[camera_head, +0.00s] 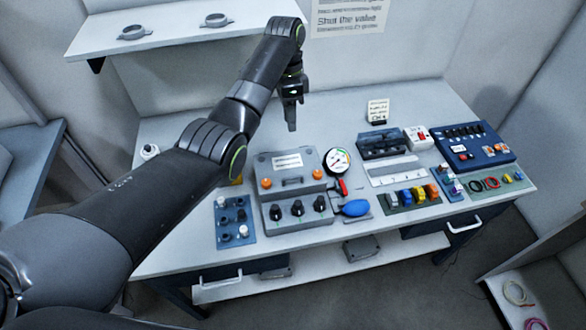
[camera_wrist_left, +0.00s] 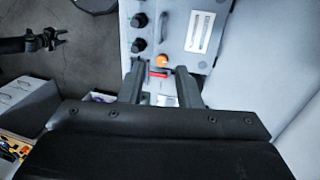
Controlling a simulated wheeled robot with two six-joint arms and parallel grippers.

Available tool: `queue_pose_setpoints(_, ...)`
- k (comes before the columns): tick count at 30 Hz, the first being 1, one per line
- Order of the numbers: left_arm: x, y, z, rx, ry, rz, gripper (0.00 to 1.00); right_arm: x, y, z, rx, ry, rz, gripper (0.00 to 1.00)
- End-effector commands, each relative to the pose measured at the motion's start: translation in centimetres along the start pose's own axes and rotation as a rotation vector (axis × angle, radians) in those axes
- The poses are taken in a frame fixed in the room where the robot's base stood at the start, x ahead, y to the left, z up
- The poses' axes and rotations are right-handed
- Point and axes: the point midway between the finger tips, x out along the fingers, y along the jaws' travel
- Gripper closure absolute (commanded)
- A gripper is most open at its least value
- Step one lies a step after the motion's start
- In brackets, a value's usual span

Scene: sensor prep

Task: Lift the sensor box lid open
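The grey case with a white label and two orange latches, which I take for the sensor box (camera_head: 291,173), stands in the middle of the bench with its lid down. Part of it shows in the left wrist view (camera_wrist_left: 224,20), with one orange latch (camera_wrist_left: 163,60) just beyond the fingers. My left gripper (camera_head: 291,127) points down above the back of the case. In the left wrist view its fingers (camera_wrist_left: 158,72) are apart with nothing held. What looks like my right gripper (camera_wrist_left: 54,39) shows small at the left of that view; its jaws are unclear.
A panel with three black knobs (camera_head: 298,210) lies in front of the case. A round gauge (camera_head: 337,160), a red lever (camera_head: 342,187) and a blue bulb (camera_head: 355,208) are at its right. A blue switch plate (camera_head: 235,222) is at its left. A wall shelf (camera_head: 180,27) hangs behind.

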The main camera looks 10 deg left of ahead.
Motion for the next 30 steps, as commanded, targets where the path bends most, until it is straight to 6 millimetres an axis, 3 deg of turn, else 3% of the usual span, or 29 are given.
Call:
queue_pose_setpoints(18, 9.4, -0.1, 0.0, 0.001, 0.001, 0.001, 0.69, 6.3, -0.4, 0.6, -0.001, 0.001, 0.002, 0.53)
queue_pose_setpoints(22, 12.1, 0.0, 0.0, 0.000, 0.000, 0.002, 0.69, 7.0, -0.4, 0.7, -0.001, 0.001, 0.002, 0.53)
queue_pose_setpoints(30, 16.0, 0.1, 0.0, 0.000, 0.000, 0.001, 0.69, 5.7, -0.5, 0.5, 0.000, 0.001, 0.000, 0.53)
